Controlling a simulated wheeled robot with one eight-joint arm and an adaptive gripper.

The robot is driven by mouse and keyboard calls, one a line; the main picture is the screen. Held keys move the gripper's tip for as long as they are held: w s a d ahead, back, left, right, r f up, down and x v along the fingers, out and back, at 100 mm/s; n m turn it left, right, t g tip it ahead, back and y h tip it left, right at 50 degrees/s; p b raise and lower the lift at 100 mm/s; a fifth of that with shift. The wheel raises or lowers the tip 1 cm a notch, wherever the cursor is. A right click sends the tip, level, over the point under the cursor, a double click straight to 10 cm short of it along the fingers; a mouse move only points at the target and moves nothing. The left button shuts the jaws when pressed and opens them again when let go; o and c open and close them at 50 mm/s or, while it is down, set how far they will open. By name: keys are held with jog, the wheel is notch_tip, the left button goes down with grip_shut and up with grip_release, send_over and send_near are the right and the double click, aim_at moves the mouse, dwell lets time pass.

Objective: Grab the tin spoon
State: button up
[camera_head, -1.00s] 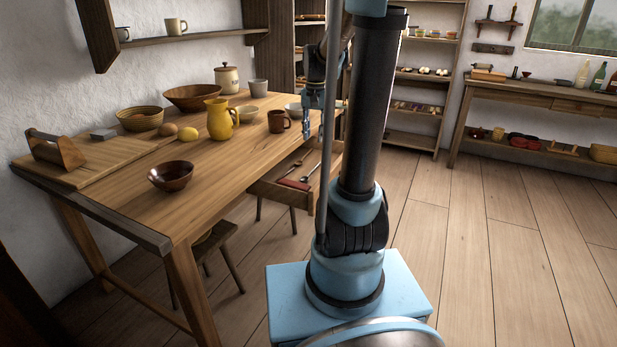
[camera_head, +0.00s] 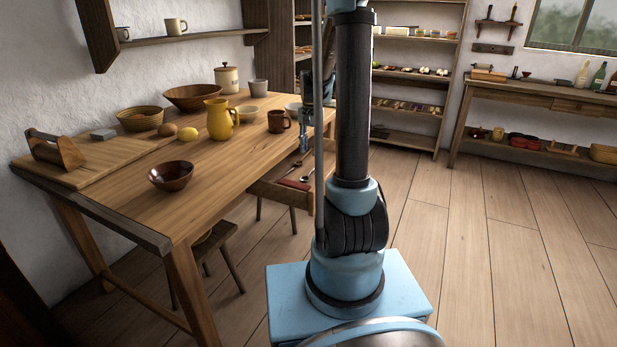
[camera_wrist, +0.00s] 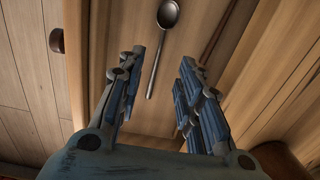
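The tin spoon (camera_wrist: 168,16), grey and shiny, lies on the wooden bottom of the open drawer in the wrist view. Its bowl is at the top edge and its handle runs down toward my gripper. My gripper (camera_wrist: 162,57) is open and empty above the drawer, with the handle showing between its two blue fingers. The spoon looks apart from both fingers. In the head view, my gripper (camera_head: 304,138) hangs above the back of the drawer (camera_head: 265,189), partly hidden by my arm. Small utensils show there, too small to tell apart surely.
A red object (camera_head: 293,184) lies in the drawer. A thin dark stick (camera_wrist: 216,34) lies right of the spoon. The table (camera_head: 225,165) above the drawer holds a brown mug (camera_head: 278,121), a yellow jug (camera_head: 219,119) and several bowls. The floor to the right is clear.

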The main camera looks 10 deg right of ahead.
aim_at(312, 172)
jog(key=shift+w+a+f, duration=0.1)
jog(key=shift+f, duration=2.5)
jog(key=shift+w+f, duration=0.1)
jog(key=shift+f, duration=2.5)
grip_shut()
